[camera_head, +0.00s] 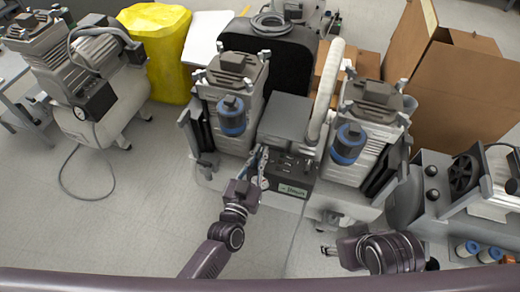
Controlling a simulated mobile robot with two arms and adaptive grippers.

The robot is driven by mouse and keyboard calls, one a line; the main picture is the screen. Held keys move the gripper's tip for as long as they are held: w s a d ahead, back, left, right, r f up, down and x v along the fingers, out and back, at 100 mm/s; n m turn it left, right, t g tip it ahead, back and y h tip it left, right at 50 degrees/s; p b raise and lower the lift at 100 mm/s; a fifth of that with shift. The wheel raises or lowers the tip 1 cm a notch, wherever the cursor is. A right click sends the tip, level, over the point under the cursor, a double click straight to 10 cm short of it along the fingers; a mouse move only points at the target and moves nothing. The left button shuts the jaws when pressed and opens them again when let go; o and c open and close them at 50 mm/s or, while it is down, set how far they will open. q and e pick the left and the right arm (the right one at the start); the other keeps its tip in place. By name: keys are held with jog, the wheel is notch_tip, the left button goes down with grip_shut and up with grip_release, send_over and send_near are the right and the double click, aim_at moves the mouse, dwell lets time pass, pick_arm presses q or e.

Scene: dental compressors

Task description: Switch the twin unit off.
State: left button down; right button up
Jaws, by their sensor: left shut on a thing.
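The twin unit (289,117) stands in the middle of the head view, with two grey compressor heads, blue-banded filters and a grey control box between them. My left gripper (260,161) is at the front of that box, at the left part of its dark control panel (288,164). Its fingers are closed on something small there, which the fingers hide. A labelled plate (292,190) shows below the panel. My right gripper (328,250) is low in the picture, right of centre, over the floor in front of the unit and away from it. Its finger gap is too small to read.
A smaller compressor (95,85) with a hose on the floor stands at the left. A yellow covered bin (160,50) and cardboard boxes (465,85) stand behind. Another machine (460,190) is close at the right. The floor at front left is clear.

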pick_arm(q)
jog(key=shift+w+r, duration=0.15)
jog(key=shift+r, duration=0.1)
jog(key=c, duration=2.1)
grip_release()
jog(key=shift+o, duration=0.4)
jog(key=shift+f+y, duration=0.15)
jog(key=shift+y, duration=0.15)
jog(key=shift+f, duration=0.1)
jog(key=v, duration=1.2)
